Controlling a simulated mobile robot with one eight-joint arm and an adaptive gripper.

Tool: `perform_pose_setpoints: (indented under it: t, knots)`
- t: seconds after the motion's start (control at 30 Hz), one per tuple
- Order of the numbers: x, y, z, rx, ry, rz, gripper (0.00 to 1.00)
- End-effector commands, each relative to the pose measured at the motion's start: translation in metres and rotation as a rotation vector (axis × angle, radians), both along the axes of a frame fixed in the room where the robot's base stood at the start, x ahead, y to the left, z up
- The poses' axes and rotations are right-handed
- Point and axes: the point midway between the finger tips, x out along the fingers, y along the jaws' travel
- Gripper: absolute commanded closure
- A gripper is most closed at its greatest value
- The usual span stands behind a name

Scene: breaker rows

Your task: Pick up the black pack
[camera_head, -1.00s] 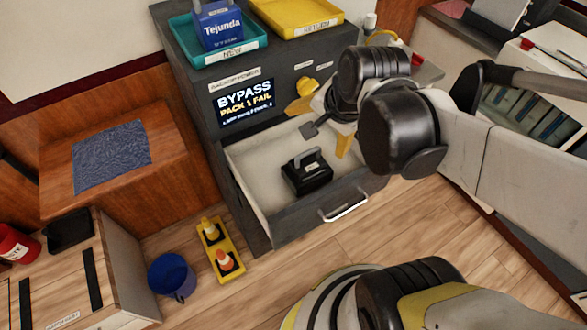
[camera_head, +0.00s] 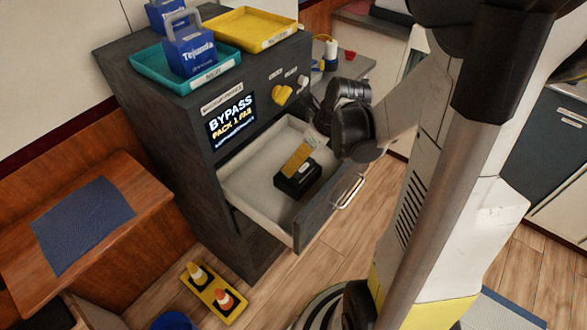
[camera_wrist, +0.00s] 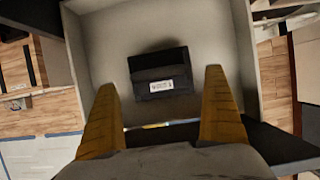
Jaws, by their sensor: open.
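The black pack (camera_head: 297,180) lies in the open drawer (camera_head: 250,193) of a dark grey cabinet. My gripper (camera_head: 299,159) is over the drawer, and its yellow finger hides part of the pack and its handle in the head view. In the wrist view the black pack (camera_wrist: 160,73) shows a white label and lies ahead, between the lines of my two yellow fingers. My gripper (camera_wrist: 160,82) is open and empty, with the fingers wider apart than the pack. I cannot tell how far the fingertips are above it.
The drawer walls surround the pack, with bare drawer floor around it. A screen (camera_head: 231,121) reads "BYPASS PACK 1 FAIL".

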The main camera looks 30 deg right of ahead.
Motion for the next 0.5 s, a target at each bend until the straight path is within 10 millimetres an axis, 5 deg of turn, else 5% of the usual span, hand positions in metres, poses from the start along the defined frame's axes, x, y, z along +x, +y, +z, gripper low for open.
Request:
perform_pose_setpoints:
  t: [0.33, 0.5]
  knots:
    - [0.013, 0.005, -0.044, -0.001, 0.001, 0.003, 0.0]
    - [0.017, 0.006, -0.05, -0.002, 0.0, 0.001, 0.0]
